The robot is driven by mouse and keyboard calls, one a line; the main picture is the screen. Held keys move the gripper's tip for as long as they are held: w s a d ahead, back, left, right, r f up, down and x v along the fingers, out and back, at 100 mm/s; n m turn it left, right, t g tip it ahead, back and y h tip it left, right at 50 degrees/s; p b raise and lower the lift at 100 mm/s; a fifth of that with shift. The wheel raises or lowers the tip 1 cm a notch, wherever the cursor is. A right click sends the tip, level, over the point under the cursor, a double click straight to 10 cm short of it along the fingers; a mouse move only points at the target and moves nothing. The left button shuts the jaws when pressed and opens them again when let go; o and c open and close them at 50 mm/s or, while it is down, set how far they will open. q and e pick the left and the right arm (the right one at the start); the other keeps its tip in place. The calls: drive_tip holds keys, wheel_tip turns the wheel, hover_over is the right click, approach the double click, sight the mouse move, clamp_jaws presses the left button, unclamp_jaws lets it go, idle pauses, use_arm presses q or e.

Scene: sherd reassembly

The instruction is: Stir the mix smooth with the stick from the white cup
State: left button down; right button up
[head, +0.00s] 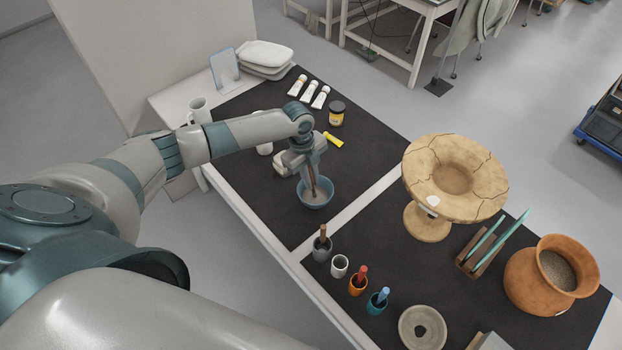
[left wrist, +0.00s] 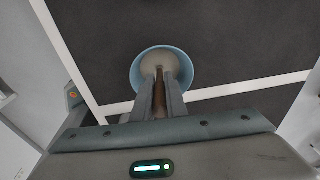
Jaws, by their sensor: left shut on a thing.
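My left gripper (head: 312,178) is shut on a brown stick (head: 314,190), held roughly upright over the blue bowl (head: 316,205). The stick's lower end reaches into the bowl, where a greyish mix shows. In the left wrist view the stick (left wrist: 159,97) is between the two fingers (left wrist: 160,78), and the blue bowl (left wrist: 137,73) is just beyond their tips. The stick's tip is hidden, and I cannot tell how smooth the mix is. My right gripper is not in view.
A grey cup (head: 322,254), an orange cup (head: 356,289) and a teal cup (head: 376,306) hold tools near the front edge. A cracked tan vessel (head: 429,219) stands right of the bowl.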

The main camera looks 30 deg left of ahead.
sight(309, 167)
use_arm(q)
drive_tip(key=shift+r, duration=0.15)
drive_tip(key=shift+a+r+p, duration=0.15)
drive_tip(key=shift+r+p, duration=0.6)
drive_tip(key=shift+r, duration=0.2)
drive_tip(key=shift+a+r+p, duration=0.1)
drive_tip(key=shift+r+p, duration=0.6)
drive_tip(key=shift+r, duration=0.2)
drive_tip(key=shift+s+a+r, duration=0.1)
drive_tip(key=shift+a+r, duration=0.1)
drive_tip(key=shift+r, duration=0.85)
drive_tip(key=shift+r, duration=1.75)
